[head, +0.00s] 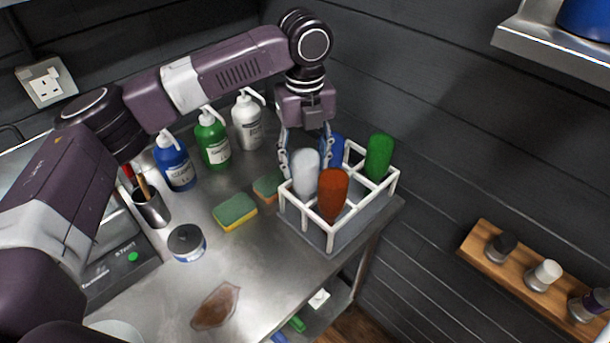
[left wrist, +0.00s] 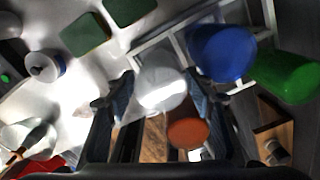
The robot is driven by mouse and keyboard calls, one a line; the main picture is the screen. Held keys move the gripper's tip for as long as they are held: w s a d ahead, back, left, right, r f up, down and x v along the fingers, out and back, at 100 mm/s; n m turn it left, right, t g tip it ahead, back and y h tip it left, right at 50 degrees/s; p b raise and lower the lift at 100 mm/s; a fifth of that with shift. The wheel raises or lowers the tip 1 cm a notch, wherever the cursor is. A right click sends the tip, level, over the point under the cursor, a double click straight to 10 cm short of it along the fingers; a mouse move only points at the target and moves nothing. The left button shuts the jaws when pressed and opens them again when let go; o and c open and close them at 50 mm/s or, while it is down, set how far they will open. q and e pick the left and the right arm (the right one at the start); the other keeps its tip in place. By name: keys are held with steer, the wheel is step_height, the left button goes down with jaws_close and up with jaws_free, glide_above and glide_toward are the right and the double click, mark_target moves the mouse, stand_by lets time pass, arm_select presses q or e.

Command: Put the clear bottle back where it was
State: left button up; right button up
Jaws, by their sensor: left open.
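The clear bottle (head: 304,172), pale and whitish, stands upright in the left part of the white rack (head: 331,238). It also shows in the left wrist view (left wrist: 162,82), between and just beyond my fingers. My left gripper (head: 307,157) is open above the rack, pointing down, with one finger to each side of the clear bottle's upper end. I cannot tell whether a finger touches it. A red-brown bottle (head: 333,190), a blue bottle (head: 337,150) and a green bottle (head: 379,155) also stand in the rack. The blue one is partly hidden by my finger. My right gripper is not in view.
Blue (head: 175,164), green (head: 212,140) and white (head: 247,122) pump bottles stand left of the rack. Sponges (head: 234,212), a round tin (head: 187,243) and a metal cup (head: 152,208) are on the steel table. A brown stain (head: 216,306) marks its front. A wall rack (head: 515,270) is at right.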

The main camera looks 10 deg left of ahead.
arm_select(q)
step_height(320, 180, up, 8)
steer(key=shift+f+b, duration=0.1)
steer(key=shift+b, duration=0.5)
